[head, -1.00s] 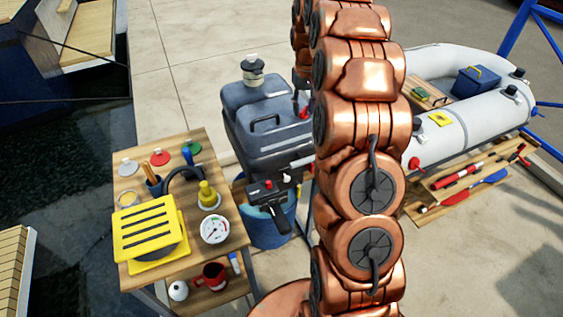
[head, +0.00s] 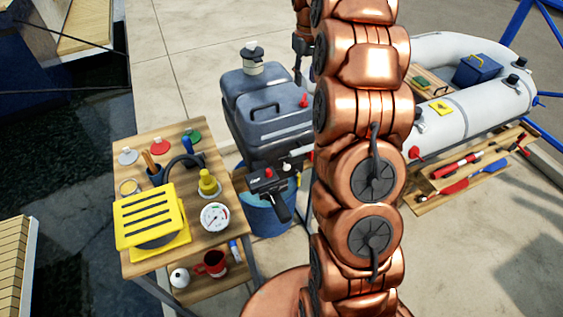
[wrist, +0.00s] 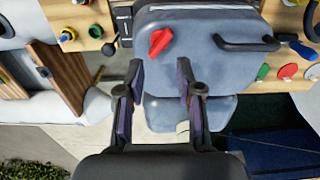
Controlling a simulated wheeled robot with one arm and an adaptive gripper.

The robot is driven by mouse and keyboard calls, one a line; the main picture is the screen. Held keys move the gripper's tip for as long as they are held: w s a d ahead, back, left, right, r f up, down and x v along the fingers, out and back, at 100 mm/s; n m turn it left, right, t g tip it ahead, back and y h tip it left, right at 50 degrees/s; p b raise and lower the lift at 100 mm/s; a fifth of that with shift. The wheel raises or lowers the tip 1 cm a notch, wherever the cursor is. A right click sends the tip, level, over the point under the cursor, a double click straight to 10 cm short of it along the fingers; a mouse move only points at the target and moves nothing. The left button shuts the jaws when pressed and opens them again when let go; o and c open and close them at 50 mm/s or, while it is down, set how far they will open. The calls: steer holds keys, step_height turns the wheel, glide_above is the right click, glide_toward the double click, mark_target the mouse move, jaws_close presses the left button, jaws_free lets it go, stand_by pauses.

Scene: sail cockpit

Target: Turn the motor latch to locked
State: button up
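The grey outboard motor (head: 275,128) stands in the middle of the head view. A red latch (head: 304,100) sits on its right side. In the wrist view the red latch (wrist: 160,42) lies diagonally on the grey motor casing (wrist: 195,60), from lower left to upper right. My gripper (wrist: 160,68) is open and empty, its two dark fingers apart just below the latch in the picture. It seems clear of the latch, but I cannot tell the distance. In the head view my gripper (head: 302,48) is partly hidden behind my copper arm.
A black handle (wrist: 246,45) stands out right of the latch. A wooden table (head: 210,245) with a yellow slotted cover (head: 150,222) and a gauge (head: 215,217) is at left. A white inflatable boat (head: 465,105) lies at right. Open concrete floor lies behind the motor.

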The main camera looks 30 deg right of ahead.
steer(key=shift+r, duration=0.6)
steer(key=s+a+f+b, duration=0.1)
steer(key=s+a+b, duration=0.1)
steer(key=s+a, duration=0.8)
steer(key=s+a+f+n+g+b, duration=0.1)
steer(key=s+a+f+b, duration=0.1)
steer(key=s+a, duration=0.8)
steer(key=shift+s, duration=1.2)
steer(key=shift+f, duration=0.1)
